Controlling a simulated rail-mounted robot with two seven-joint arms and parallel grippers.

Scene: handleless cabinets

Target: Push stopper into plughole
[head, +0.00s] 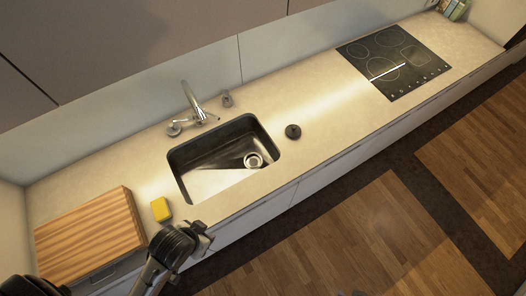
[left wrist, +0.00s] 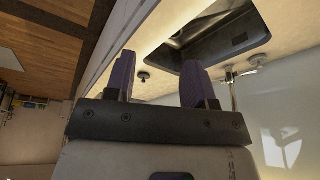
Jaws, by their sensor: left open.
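The dark round stopper (head: 293,131) lies on the countertop just right of the sink (head: 178,172). It also shows in the left wrist view (left wrist: 143,76), between my finger tips in the picture but well beyond them. The plughole (head: 254,160) is a round metal ring in the sink floor, toward its right side, and looks uncovered. My left gripper (head: 208,238) is near the counter's front edge, left of and in front of the sink, away from the stopper. Its two purple-grey fingers (left wrist: 160,80) are apart, with nothing between them. My right gripper is not in view.
A tap (head: 194,105) stands behind the sink. A yellow sponge (head: 161,209) and a wooden board (head: 90,236) lie left of the sink. A black hob (head: 393,62) is set in the counter at the far right. The counter between stopper and hob is clear.

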